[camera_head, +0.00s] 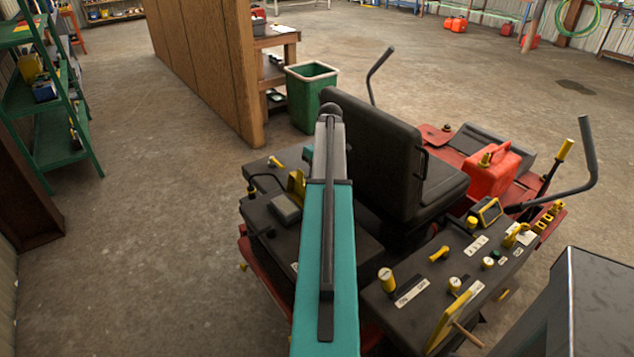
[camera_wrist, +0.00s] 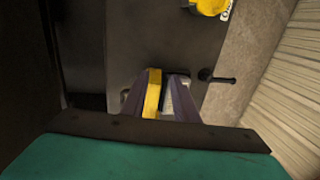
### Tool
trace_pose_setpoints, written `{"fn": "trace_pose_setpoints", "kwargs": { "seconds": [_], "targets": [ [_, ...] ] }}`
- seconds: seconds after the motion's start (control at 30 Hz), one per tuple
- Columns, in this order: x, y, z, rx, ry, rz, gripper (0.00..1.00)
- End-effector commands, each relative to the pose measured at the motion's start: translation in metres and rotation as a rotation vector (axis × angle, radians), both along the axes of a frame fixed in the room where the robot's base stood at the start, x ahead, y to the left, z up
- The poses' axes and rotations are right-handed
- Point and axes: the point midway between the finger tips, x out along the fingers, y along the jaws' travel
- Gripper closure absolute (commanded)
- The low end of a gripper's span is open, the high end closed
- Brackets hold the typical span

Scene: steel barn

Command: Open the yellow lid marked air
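In the wrist view my gripper (camera_wrist: 158,92) points down at a dark panel. Its two fingers stand apart, with an upright yellow strip (camera_wrist: 153,93) between them, close to the left finger. A dark gap shows between the strip and the right finger. I cannot tell whether this strip is the air lid; no "air" marking is readable. In the head view a raised yellow flap (camera_head: 296,184) stands on the left black console, just left of my teal arm. Another raised yellow flap (camera_head: 448,322) is on the right console. My gripper is hidden in the head view.
The mower's black seat (camera_head: 385,150) stands right of my arm, with a red fuel can (camera_head: 492,170) beyond it. In the wrist view a black lever (camera_wrist: 217,77) is right of the fingers and a yellow knob (camera_wrist: 208,6) above. A green bin (camera_head: 308,98) stands behind.

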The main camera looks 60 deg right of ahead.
Motion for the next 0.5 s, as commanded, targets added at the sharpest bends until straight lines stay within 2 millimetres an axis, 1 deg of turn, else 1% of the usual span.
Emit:
{"fn": "trace_pose_setpoints", "kwargs": {
  "seconds": [0.03,0.3,0.5],
  "targets": [
    [-0.004,0.006,0.000,0.000,-0.001,0.000,0.73],
    [-0.019,0.026,0.002,0.000,0.000,0.000,0.73],
    [-0.028,0.037,0.003,0.000,0.000,-0.001,0.73]
  ]
}}
